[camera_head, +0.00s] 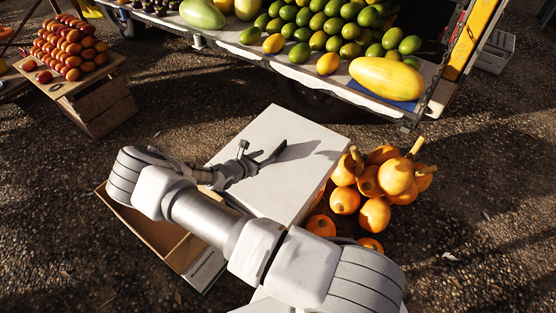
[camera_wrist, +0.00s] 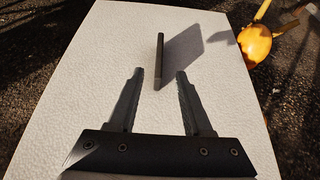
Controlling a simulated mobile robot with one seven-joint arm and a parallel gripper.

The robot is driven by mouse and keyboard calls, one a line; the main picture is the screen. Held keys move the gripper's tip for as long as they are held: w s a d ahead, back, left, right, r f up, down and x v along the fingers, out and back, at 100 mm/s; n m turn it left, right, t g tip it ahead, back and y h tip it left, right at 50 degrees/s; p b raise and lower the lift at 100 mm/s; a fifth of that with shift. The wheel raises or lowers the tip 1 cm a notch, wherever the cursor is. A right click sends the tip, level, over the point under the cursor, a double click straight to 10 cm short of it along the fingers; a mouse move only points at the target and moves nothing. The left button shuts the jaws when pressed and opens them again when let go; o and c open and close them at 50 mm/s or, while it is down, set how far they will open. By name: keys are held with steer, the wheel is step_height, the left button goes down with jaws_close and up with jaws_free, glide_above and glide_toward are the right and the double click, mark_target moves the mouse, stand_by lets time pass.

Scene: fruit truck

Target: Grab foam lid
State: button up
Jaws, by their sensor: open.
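The white foam lid (camera_head: 290,190) lies flat beside a brown box, its top broad and pale; it also fills much of the wrist view (camera_wrist: 110,40). A thin dark handle (camera_head: 274,152) stands up from its top and casts a shadow to the right. In the wrist view the handle (camera_wrist: 159,58) is upright, just beyond my fingertips. My gripper (camera_wrist: 160,75) is open and empty, with one finger on each side of the handle's line. In the head view my gripper (camera_head: 254,160) is above the lid, close to the handle. My arm hides the lid's near left part.
An open brown box (camera_head: 188,252) is at the lower left, partly under my arm. Orange gourds (camera_head: 375,215) are heaped right of the lid. The truck bed (camera_head: 225,42) with fruit is behind. A peach stand (camera_head: 100,95) is at upper left. The right ground is open.

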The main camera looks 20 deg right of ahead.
mark_target(275, 151)
steer(key=b+x, duration=0.1)
steer(key=x, duration=0.3)
steer(key=shift+w+d+f, duration=0.2)
steer(key=shift+d, duration=0.05)
steer(key=b+x, duration=0.2)
steer(key=x, duration=0.3)
jaws_close()
stand_by(1.1)
